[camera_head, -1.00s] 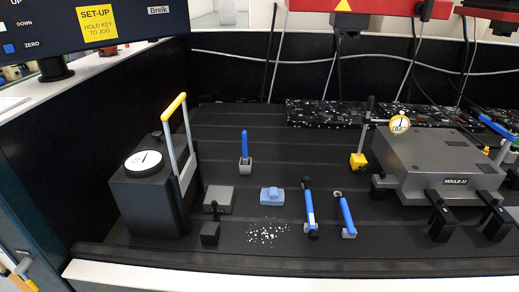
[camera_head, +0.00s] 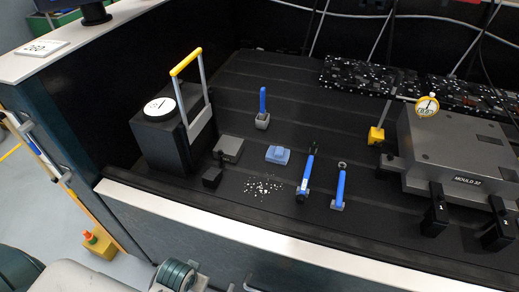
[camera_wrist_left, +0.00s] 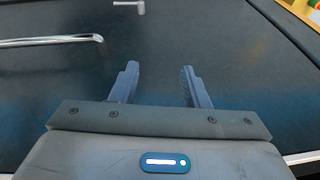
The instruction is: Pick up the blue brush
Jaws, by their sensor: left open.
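Several blue things lie on the dark bench in the head view; which is the brush is too small to tell for sure. A blue-handled tool with dark ends (camera_head: 308,172) lies beside a second blue-handled tool with a grey end (camera_head: 341,185). A blue handle (camera_head: 263,100) stands upright in a small grey holder (camera_head: 262,122). A low blue block (camera_head: 278,155) sits left of the two lying tools. My left gripper (camera_wrist_left: 159,72) is open and empty in the left wrist view, facing a dark panel, with none of the blue things in that view. My right gripper is not in view.
White scattered bits (camera_head: 262,187) lie near the bench's pale front edge (camera_head: 290,245). A black box with a dial and yellow handle (camera_head: 165,140) stands left; the grey mould (camera_head: 460,150) stands right.

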